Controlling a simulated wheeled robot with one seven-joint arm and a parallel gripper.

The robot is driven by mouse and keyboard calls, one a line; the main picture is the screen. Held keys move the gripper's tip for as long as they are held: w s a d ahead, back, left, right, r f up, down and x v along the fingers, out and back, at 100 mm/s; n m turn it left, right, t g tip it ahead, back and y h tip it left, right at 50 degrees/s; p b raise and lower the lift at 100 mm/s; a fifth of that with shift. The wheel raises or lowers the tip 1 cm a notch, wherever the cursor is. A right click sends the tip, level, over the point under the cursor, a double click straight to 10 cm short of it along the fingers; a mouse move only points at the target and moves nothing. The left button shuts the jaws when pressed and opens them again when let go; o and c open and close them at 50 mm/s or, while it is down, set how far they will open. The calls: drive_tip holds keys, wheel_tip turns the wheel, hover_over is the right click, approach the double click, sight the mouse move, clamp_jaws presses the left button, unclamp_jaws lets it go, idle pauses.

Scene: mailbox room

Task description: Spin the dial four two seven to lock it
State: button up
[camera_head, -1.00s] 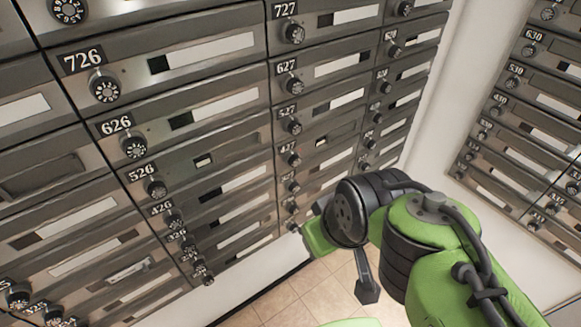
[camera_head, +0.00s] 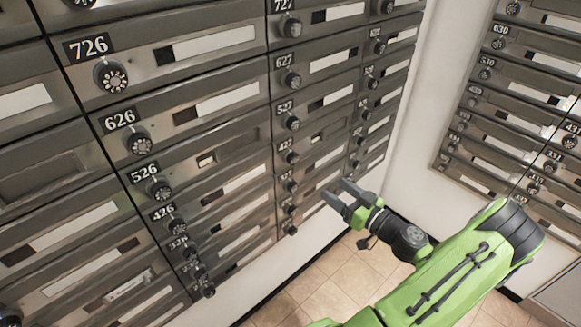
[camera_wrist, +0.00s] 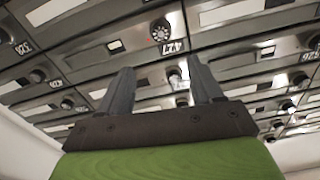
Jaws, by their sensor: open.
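The mailbox door labelled 427 has a black round dial (camera_head: 291,157) in the middle column of the left wall in the head view. In the wrist view the 427 dial (camera_wrist: 161,31) is above the fingers, with its label upside down at its lower right. My gripper (camera_head: 335,190) is open and empty, to the right of and below that dial in the head view, and apart from it. In the wrist view the two fingers of my gripper (camera_wrist: 160,66) stand apart, with another dial (camera_wrist: 180,78) showing between them farther off. The dial's exact setting is too small to read.
Dials 527 (camera_head: 292,123) and 627 (camera_head: 290,82) are above 427, and further dials below it. The 426 dial (camera_head: 176,226) is in the column to the left. Another mailbox wall (camera_head: 510,100) stands right. Tiled floor (camera_head: 340,285) is open below.

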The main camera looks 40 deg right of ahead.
sight(295, 161)
drive_tip(key=w, duration=1.4)
drive_tip(key=shift+w+a, duration=0.2)
drive_tip(key=shift+w, duration=0.15)
drive_tip(key=c, duration=1.1)
drive_tip(key=shift+o, duration=0.2)
drive_tip(key=shift+m, duration=0.4)
